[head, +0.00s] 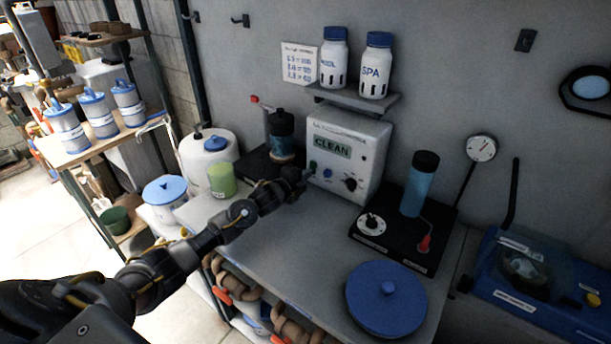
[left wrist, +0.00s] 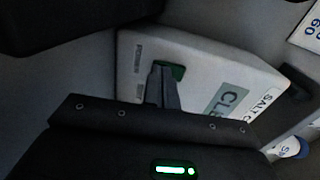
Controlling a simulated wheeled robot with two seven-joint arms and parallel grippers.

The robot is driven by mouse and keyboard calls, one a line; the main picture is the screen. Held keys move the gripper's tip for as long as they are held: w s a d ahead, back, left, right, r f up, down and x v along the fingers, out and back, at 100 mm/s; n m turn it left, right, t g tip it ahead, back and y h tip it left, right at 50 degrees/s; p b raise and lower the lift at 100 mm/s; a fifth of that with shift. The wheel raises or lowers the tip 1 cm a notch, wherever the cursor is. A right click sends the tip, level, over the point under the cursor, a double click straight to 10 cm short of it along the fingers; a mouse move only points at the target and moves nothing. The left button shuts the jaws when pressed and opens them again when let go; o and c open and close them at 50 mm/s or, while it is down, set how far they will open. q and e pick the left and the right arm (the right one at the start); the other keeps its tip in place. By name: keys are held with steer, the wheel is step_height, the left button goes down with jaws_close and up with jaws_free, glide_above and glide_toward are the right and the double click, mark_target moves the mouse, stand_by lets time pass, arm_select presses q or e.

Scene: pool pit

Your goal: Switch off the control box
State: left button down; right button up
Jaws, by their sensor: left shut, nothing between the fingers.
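The control box (head: 372,155) is a pale box against the back wall. Its green display (head: 332,147) reads "CLEAN". Its front has a green button (head: 313,165), a small blue control (head: 327,173) and a black knob (head: 351,184). My left gripper (head: 306,173) is shut and empty, with its tips at the lower left of the box's front. In the left wrist view its fingers (left wrist: 161,86) overlap the green button (left wrist: 176,71) and hide part of it. I cannot tell whether they touch it. The box (left wrist: 205,63) looks tilted there. My right gripper is not in view.
A shelf (head: 350,101) with two white bottles is above the box. A dark jar (head: 281,135) stands left of it. A black base with a blue cylinder (head: 419,185) stands right. A blue round lid (head: 386,300) lies on the grey bench (head: 300,240), whose middle is clear.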

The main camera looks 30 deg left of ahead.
arm_select(q)
steer(key=shift+w+f+t+b, duration=0.2)
steer(key=shift+t+b, duration=0.5)
steer(key=shift+b, duration=1.25)
steer(key=shift+r, duration=0.15)
steer(key=shift+s+f, duration=0.2)
steer(key=s, duration=0.3)
steer(key=s+a, duration=0.1)
steer(key=s, duration=0.2)
steer(key=s+b, duration=0.1)
steer(key=s, duration=0.1)
steer(key=shift+s+a+r, duration=0.15)
steer(key=shift+s+r, duration=0.05)
steer(key=shift+s, duration=0.2)
steer(key=shift+s+a+r, duration=0.1)
steer(key=shift+s+r, duration=0.05)
steer(key=shift+s, duration=0.65)
